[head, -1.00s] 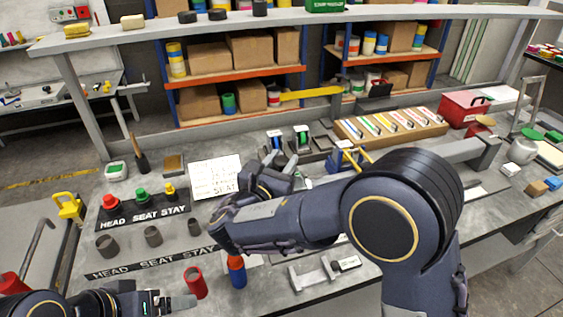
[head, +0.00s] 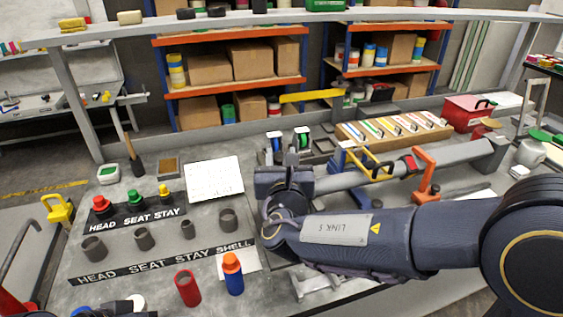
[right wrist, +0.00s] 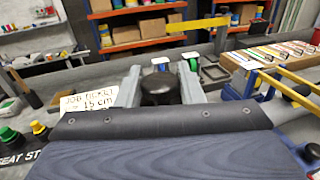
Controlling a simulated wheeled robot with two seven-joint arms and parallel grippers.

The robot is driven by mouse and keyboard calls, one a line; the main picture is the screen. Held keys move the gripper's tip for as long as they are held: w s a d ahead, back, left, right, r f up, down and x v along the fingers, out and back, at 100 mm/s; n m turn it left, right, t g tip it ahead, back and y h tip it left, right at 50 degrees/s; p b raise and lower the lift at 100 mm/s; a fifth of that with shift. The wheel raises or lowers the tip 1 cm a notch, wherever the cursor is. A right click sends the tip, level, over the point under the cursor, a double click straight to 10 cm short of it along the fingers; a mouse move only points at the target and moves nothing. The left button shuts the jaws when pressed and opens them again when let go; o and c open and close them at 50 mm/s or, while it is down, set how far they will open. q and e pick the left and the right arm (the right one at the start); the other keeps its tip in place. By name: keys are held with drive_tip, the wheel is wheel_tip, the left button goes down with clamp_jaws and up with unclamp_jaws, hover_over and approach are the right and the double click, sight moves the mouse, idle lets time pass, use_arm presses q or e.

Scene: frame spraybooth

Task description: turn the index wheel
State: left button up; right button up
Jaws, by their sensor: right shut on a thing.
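My right gripper (head: 289,162) reaches over the bench from the right, its fingers pointing away from me. In the right wrist view its two grey fingers (right wrist: 161,90) stand on either side of a black rounded knob (right wrist: 160,86), which looks like the index wheel, and they are shut on it. In the head view the knob is hidden behind the gripper and wrist. Only a small part of my left gripper (head: 122,306) shows at the bottom edge, and its jaws cannot be made out.
Two tape rolls stand just beyond the right gripper. A grey tube (head: 465,153) with an orange clamp (head: 425,175) lies to the right. A white ticket sheet (head: 213,178), several grey cups, a red cylinder (head: 187,288) and a blue bottle (head: 234,279) are to the left.

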idle(0.3)
drive_tip(key=o, duration=0.9)
drive_tip(key=shift+s+d+b, duration=0.15)
drive_tip(key=shift+s+b, duration=0.1)
drive_tip(key=shift+s, duration=1.75)
drive_tip(key=shift+s+d+b, duration=0.1)
drive_tip(key=shift+s+b, duration=0.15)
drive_tip(key=shift+s, duration=1.7)
